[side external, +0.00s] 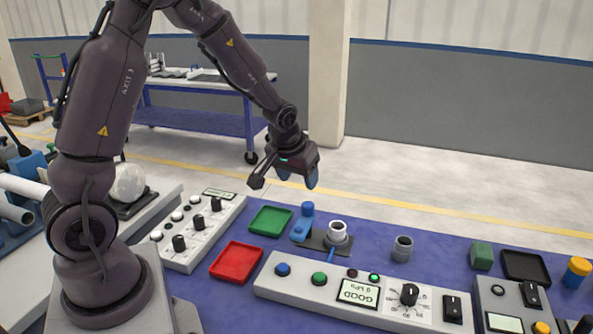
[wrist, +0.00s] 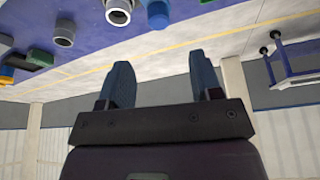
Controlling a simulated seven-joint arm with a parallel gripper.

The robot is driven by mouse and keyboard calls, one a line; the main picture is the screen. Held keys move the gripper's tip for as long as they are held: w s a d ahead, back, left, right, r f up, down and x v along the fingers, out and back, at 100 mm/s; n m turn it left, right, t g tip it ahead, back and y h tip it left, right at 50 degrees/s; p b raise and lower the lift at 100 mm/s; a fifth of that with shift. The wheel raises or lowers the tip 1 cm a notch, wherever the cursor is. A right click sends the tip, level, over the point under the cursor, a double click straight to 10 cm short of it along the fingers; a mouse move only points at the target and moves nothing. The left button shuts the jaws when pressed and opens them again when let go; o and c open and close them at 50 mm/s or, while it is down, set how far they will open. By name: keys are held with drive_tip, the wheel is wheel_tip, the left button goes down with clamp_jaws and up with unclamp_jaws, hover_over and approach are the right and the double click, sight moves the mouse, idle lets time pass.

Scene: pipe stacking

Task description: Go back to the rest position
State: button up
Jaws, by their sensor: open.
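My gripper (side external: 298,178) hangs in the air above and behind the blue bench, with its fingers apart and nothing between them. In the wrist view my gripper (wrist: 165,85) shows two blue fingers spread wide with an empty gap. A white pipe piece (side external: 337,230) stands upright in a holder on the bench, below and to the right of my gripper. It also shows at the top of the wrist view (wrist: 118,12). A grey pipe piece (side external: 402,248) stands upright on the bench further right, and in the wrist view (wrist: 64,36).
A blue clamp-like part (side external: 303,222) stands beside the white pipe. A green tray (side external: 270,221) and a red tray (side external: 236,262) lie to its left. A control panel reading GOOD (side external: 358,293) lies in front. A blue cart (side external: 200,120) stands behind. The air around my gripper is clear.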

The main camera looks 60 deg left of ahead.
drive_tip(key=shift+v, duration=0.8)
drive_tip(key=s+d+r+m+t+h, duration=0.2)
drive_tip(key=s+d+r+m, duration=0.4)
drive_tip(key=s+d+r, duration=0.8)
drive_tip(key=s+r, duration=0.1)
drive_tip(key=s, duration=0.3)
drive_tip(key=shift+d+r+m, duration=0.25)
drive_tip(key=shift+d+m, duration=0.05)
drive_tip(key=shift+d, duration=0.05)
